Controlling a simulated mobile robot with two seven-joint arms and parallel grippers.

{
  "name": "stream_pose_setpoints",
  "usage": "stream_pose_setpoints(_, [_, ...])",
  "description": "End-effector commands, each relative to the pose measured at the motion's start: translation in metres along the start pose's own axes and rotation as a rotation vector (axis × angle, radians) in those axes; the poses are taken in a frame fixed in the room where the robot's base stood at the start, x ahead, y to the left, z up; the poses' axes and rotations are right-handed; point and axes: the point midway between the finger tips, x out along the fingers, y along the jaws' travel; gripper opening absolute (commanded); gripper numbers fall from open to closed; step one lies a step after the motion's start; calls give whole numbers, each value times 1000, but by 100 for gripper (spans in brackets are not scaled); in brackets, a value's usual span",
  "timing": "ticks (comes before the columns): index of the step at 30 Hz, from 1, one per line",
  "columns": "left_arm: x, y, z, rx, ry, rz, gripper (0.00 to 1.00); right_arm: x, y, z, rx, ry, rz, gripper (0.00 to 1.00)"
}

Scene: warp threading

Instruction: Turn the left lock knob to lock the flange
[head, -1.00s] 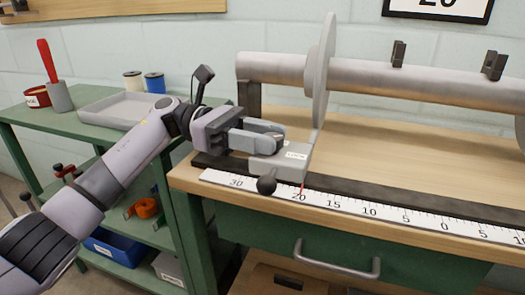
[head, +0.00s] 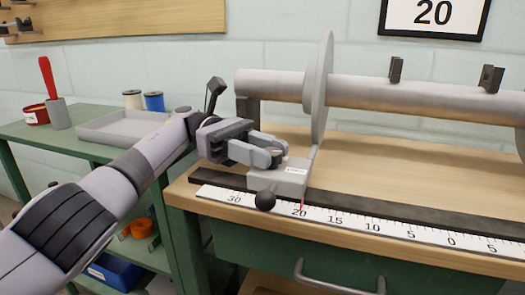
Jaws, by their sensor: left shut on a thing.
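The flange (head: 319,90) is a grey upright disc on the long grey beam (head: 425,98). Its foot is a grey block (head: 280,182) at the left end of the dark rail (head: 380,204), with a small white label on it. A black ball handle (head: 265,201) sticks out at the block's front. My left gripper (head: 279,158) reaches in from the left and is shut on the left lock knob on top of the block. The fingers hide most of the knob, so its angle cannot be seen. My right gripper is out of view.
A white scale (head: 340,218) runs along the workbench's (head: 440,165) front, with a red pointer (head: 302,203) at 20. A framed sign (head: 435,16) on the wall also reads 20. A green side table (head: 85,152) at left bears a grey tray (head: 120,130) and spools.

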Motion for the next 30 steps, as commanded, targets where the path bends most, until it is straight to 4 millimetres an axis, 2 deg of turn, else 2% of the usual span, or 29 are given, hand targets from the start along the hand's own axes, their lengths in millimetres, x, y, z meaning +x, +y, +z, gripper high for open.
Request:
stream_pose_setpoints(18, [0, 0, 1, -1, -7, -6, 6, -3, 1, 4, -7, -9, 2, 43])
stream_pose_setpoints(19, [0, 0, 1, -1, -7, -7, 43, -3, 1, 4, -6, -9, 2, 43])
stream_pose_setpoints(21, [0, 0, 0, -1, -7, -8, 62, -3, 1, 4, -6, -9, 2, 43])
stream_pose_setpoints(30, [0, -1, 0, -1, -5, -11, 62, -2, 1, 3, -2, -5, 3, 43])
